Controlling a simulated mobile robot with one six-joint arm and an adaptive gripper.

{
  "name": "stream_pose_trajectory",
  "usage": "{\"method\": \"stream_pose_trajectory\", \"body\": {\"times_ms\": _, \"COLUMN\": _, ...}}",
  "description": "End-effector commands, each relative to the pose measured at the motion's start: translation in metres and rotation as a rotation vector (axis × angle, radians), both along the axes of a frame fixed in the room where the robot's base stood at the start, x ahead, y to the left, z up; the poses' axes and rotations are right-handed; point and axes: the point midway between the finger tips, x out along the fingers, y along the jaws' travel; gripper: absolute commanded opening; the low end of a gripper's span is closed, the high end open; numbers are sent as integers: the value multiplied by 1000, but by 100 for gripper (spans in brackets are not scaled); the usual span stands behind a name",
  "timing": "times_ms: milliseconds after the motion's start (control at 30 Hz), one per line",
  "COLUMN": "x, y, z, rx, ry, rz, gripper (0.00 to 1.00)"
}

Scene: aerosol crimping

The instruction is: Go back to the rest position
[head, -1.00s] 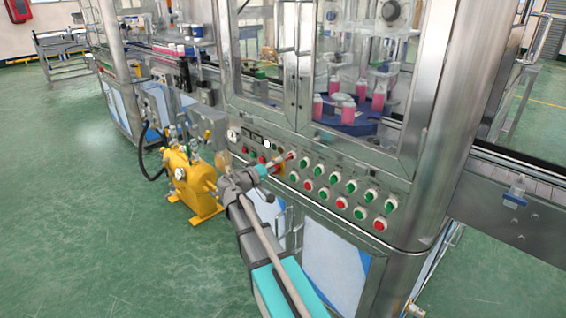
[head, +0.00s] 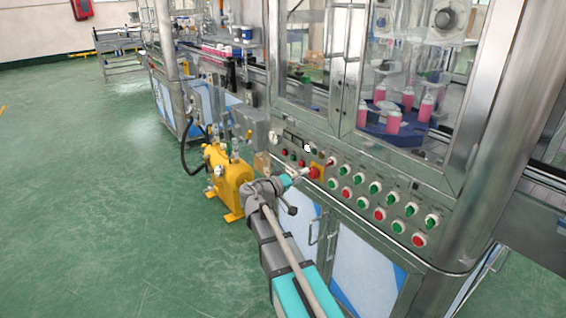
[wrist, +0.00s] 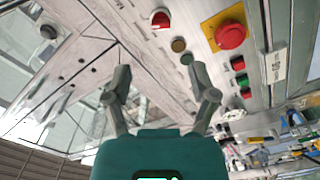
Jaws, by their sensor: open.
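My gripper (wrist: 160,76) is open and empty in the wrist view, its two grey fingers spread in front of a steel control panel (wrist: 160,65). A red mushroom button (wrist: 230,36) on a yellow plate lies beyond the right finger. A red switch (wrist: 160,18) and small round tan and green buttons (wrist: 182,52) show between and beyond the fingers. In the head view my arm reaches up from the bottom. Its teal gripper body (head: 287,180) is close to the left part of the panel (head: 350,190), and its fingers are too small to read there. Contact cannot be told.
The crimping machine (head: 385,270) fills the right, with pink bottles (head: 394,122) behind its glass. A yellow pump-like unit (head: 230,178) stands on the floor just left of my gripper. Green floor (head: 90,210) is open at the left.

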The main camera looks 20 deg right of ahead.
Motion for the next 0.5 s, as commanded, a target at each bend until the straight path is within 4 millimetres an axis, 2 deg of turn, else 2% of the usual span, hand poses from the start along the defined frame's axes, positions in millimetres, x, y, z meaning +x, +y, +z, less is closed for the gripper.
{"method": "stream_pose_trajectory", "body": {"times_ms": 267, "x": -7, "y": -3, "z": -8, "rx": 37, "ry": 18, "rz": -10, "gripper": 74}}
{"method": "stream_pose_trajectory", "body": {"times_ms": 500, "x": -35, "y": -9, "z": -42, "rx": 207, "ry": 98, "rz": -43, "gripper": 74}}
